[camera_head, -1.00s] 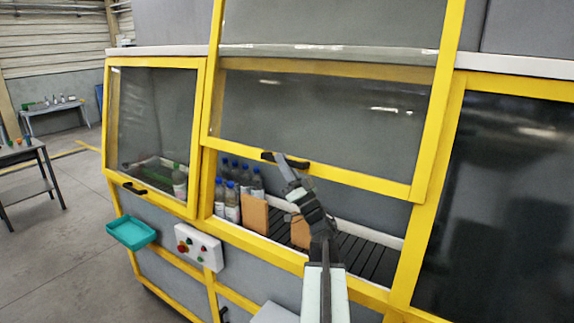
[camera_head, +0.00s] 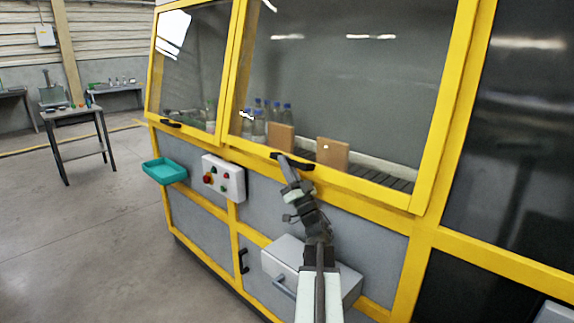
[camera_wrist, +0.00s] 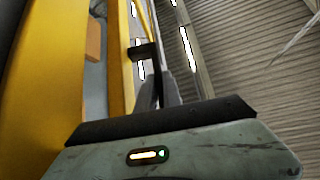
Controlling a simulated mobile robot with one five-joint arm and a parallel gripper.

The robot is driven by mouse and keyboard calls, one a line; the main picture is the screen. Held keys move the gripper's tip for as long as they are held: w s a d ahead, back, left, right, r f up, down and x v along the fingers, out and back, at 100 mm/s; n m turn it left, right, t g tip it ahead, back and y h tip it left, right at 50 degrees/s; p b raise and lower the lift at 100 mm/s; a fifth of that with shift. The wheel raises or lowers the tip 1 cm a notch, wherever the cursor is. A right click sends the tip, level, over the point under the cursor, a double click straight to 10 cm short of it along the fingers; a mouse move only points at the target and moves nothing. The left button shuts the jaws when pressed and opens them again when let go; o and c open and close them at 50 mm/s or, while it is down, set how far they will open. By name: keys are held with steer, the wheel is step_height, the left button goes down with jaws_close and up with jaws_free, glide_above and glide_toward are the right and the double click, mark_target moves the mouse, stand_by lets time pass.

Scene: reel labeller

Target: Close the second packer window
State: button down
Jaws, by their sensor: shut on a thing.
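The second packer window (camera_head: 370,190) is a wide glass pane in a yellow frame, right of a smaller window. Its bottom rail is down at the sill, and I see no open gap under it. Its black bar handle (camera_head: 304,166) is on the bottom rail. My gripper (camera_head: 284,160) is shut on this handle, reaching up from below. In the wrist view my gripper (camera_wrist: 165,90) shows around the dark handle (camera_wrist: 145,51), beside the yellow frame. The exact finger contact is partly hidden.
Behind the glass stand several blue-capped bottles (camera_head: 257,124) and brown boxes (camera_head: 332,153). Left below are a teal tray (camera_head: 164,171) and a control box (camera_head: 223,178) with buttons. A grey box (camera_head: 290,262) juts out beside my arm.

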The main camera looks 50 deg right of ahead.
steer(key=shift+s+a+f+b, duration=0.25)
steer(key=shift+f+b, duration=0.15)
steer(key=shift+f, duration=0.2)
steer(key=shift+s+a+f+b, duration=0.1)
steer(key=shift+s+f+b, duration=0.1)
steer(key=shift+f+b, duration=0.25)
steer(key=c, duration=1.5)
jaws_free()
steer(key=shift+f, duration=0.1)
steer(key=b+v, duration=0.5)
steer(key=v, duration=0.2)
steer(key=shift+s+f, duration=0.2)
steer(key=shift+s, duration=0.05)
